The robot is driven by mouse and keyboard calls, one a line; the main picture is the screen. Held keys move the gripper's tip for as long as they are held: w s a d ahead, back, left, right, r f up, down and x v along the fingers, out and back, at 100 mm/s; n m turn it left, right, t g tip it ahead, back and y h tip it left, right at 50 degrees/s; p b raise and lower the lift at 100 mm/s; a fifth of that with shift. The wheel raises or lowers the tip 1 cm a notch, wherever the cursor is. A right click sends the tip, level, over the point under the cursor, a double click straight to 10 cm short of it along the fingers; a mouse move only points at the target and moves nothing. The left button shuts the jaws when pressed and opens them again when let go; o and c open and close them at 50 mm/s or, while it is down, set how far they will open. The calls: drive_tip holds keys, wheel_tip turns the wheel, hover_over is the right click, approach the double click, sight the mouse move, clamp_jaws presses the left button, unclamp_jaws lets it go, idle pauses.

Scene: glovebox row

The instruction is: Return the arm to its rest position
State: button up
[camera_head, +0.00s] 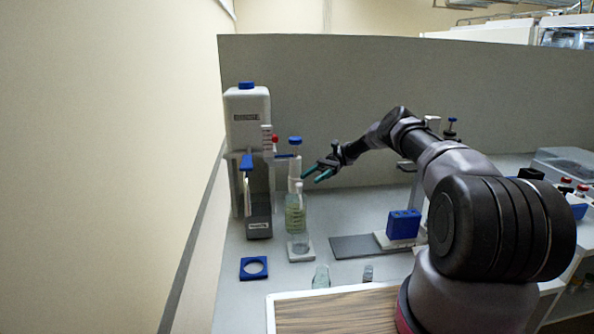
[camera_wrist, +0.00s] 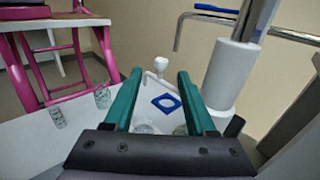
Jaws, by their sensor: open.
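My arm (camera_head: 455,165) reaches from the lower right toward the left over the bench in the head view. My gripper (camera_head: 318,170) is at its end, with teal fingers apart and nothing between them. It is beside the blue-capped bottle assembly (camera_head: 295,170), close to it; I cannot tell whether they touch. In the wrist view the teal fingers of my gripper (camera_wrist: 160,98) stand wide apart. A blue square piece with a round hole (camera_wrist: 166,103) shows between them, farther off on the bench.
A white dispenser unit (camera_head: 247,120) stands at the left. A bottle with greenish liquid (camera_head: 295,215) stands in front of it. A blue block (camera_head: 403,224), small glass vessels (camera_head: 321,276) and a wood-topped surface (camera_head: 335,312) lie nearer. A grey panel (camera_head: 400,85) closes the back.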

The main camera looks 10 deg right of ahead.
drive_tip(key=s+r+n+t+h, duration=0.2)
drive_tip(key=s+r+t+h, duration=0.3)
drive_tip(key=r, duration=0.8)
drive_tip(key=s+r+n+t+h, duration=0.35)
drive_tip(key=s+r, duration=0.35)
drive_tip(key=r, duration=0.6)
drive_tip(key=s+d+r+t, duration=0.2)
drive_tip(key=s+t, duration=0.2)
drive_tip(key=s, duration=0.3)
drive_tip(key=s+d+r+t+h, duration=0.1)
drive_tip(key=s+d+r+t, duration=0.2)
drive_tip(key=s, duration=0.5)
drive_tip(key=s+d+r+m+t, duration=0.1)
drive_tip(key=s+d+r+t, duration=0.1)
drive_tip(key=s, duration=0.5)
drive_tip(key=r+t, duration=0.1)
drive_tip(key=t, duration=0.1)
drive_tip(key=shift+s+d+t+h, duration=0.25)
drive_tip(key=shift+t+h, duration=0.1)
